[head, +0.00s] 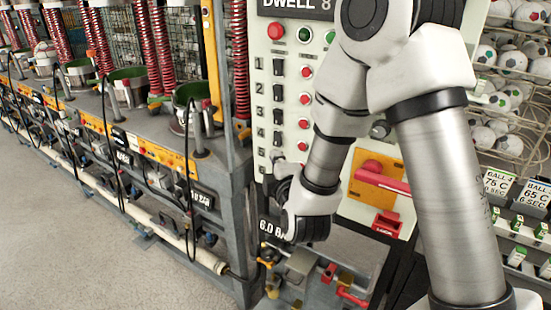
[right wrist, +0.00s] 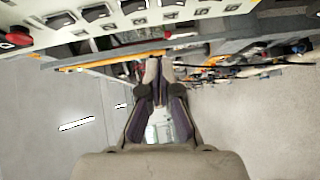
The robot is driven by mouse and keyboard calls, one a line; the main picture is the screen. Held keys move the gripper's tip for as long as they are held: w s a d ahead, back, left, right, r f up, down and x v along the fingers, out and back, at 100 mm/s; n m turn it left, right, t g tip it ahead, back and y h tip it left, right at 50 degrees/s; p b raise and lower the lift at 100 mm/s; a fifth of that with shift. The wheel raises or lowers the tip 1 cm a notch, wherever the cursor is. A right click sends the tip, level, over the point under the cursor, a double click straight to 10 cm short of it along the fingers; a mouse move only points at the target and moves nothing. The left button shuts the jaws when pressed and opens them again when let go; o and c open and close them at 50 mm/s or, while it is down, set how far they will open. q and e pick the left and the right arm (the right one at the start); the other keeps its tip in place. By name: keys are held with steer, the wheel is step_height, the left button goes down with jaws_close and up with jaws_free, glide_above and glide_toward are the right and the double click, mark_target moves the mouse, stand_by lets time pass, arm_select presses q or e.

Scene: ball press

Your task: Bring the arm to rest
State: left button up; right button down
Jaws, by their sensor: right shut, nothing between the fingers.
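My right arm (head: 452,195) comes in from the lower right of the head view, rises past the control panel, and bends down to the wrist (head: 312,212) in front of the panel's lower left. My right gripper (right wrist: 158,66) shows in the right wrist view, its two dark fingers together and empty. In the head view the gripper is mostly hidden by the wrist, near the panel's lower left corner. I cannot tell whether it touches anything there. My left arm and gripper are not in view.
The control panel (head: 341,60) has numbered switches and red buttons. A red handle (head: 383,183) on a yellow plate sits beside my wrist. Pipes and valves (head: 305,265) lie below. The press bench (head: 90,105) runs left. Ball racks (head: 510,80) stand right. Floor (head: 60,265) is clear at lower left.

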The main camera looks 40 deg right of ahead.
steer(key=s+a+f+g+y, duration=0.1)
steer(key=s+f+g, duration=0.2)
steer(key=f, duration=0.7)
steer(key=s+a+f+g+y, duration=0.15)
steer(key=s+f, duration=0.25)
steer(key=f, duration=0.6)
steer(key=s+a+f+g+y, duration=0.1)
steer(key=s+a+f+g, duration=0.15)
steer(key=f, duration=0.75)
steer(key=s+a+f+m+g+y, duration=0.1)
steer(key=s+f+m+g, duration=0.3)
steer(key=s, duration=0.5)
steer(key=s+a+f+m+g+y, duration=0.2)
steer(key=s+f+m, duration=0.4)
steer(key=s+m, duration=0.3)
steer(key=a+g, duration=0.1)
steer(key=g, duration=0.1)
steer(key=shift+s+a+f+g, duration=0.25)
steer(key=shift+g, duration=0.15)
